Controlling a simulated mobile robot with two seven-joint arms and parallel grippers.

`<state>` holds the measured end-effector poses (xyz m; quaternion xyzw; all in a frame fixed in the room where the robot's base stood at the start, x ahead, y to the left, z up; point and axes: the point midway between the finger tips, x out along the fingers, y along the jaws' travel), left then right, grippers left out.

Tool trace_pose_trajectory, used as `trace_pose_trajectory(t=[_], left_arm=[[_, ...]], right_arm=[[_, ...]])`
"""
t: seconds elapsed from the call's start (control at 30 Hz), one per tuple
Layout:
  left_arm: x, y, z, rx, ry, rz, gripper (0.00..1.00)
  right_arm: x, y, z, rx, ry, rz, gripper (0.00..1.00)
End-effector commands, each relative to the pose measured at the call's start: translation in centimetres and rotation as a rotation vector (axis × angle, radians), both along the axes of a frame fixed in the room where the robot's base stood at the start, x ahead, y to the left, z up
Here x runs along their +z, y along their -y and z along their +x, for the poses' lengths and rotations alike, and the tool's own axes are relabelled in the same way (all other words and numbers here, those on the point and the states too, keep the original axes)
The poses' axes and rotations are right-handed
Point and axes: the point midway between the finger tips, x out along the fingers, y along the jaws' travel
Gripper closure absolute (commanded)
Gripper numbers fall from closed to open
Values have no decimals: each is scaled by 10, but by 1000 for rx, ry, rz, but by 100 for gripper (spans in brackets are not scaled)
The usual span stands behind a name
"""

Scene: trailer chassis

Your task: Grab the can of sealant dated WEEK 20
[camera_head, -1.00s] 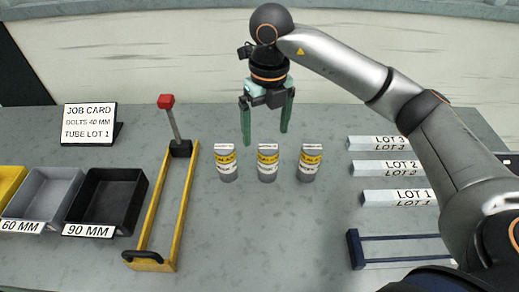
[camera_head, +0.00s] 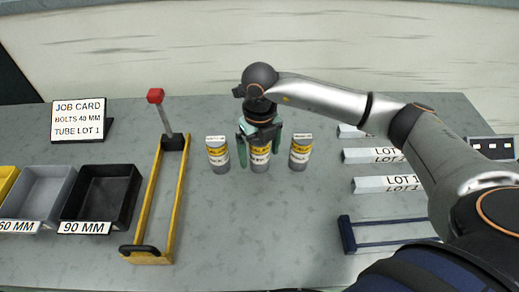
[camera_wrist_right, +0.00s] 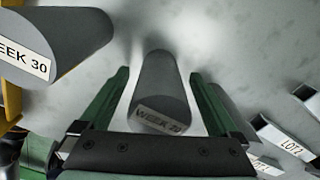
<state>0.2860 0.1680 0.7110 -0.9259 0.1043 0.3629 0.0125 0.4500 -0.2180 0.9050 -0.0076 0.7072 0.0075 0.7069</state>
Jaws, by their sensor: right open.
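Three grey cans with yellow and white bands stand upright in a row: the left can (camera_head: 217,156), the middle can (camera_head: 260,159) and the right can (camera_head: 299,154). My right gripper (camera_head: 260,157) is open, pointing down, with its fingers on either side of the middle can. In the right wrist view the middle can (camera_wrist_right: 160,85) lies between the open green fingers (camera_wrist_right: 160,92). Its shaded label seems to read WEEK 20, though the last digit is hard to make out. A neighbouring can (camera_wrist_right: 60,40) there carries a label ending in "EEK 30". My left gripper is out of view.
A yellow frame with a red-topped lever (camera_head: 150,210) stands left of the cans. Further left are a black bin (camera_head: 100,195), a grey bin (camera_head: 38,190) and a job card (camera_head: 78,121). White lot bars (camera_head: 385,155) and a blue rack (camera_head: 347,235) lie right.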

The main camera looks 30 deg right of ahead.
Motion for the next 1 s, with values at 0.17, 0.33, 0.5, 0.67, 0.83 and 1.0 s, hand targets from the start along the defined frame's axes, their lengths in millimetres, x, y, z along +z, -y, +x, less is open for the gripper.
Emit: trace_pose_trajectory(t=[0.17,0.33,0.5,0.67,0.83,1.0], left_arm=[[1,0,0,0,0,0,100],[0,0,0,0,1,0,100],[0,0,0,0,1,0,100],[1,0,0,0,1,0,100],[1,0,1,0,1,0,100],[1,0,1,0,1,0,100]], right_arm=[[-8,0,0,1,1,0,3],[-7,0,0,1,1,0,7],[-7,0,0,1,1,0,26],[-7,0,0,1,1,1,44],[-7,0,0,1,1,1,63],[-7,0,0,1,1,1,82]])
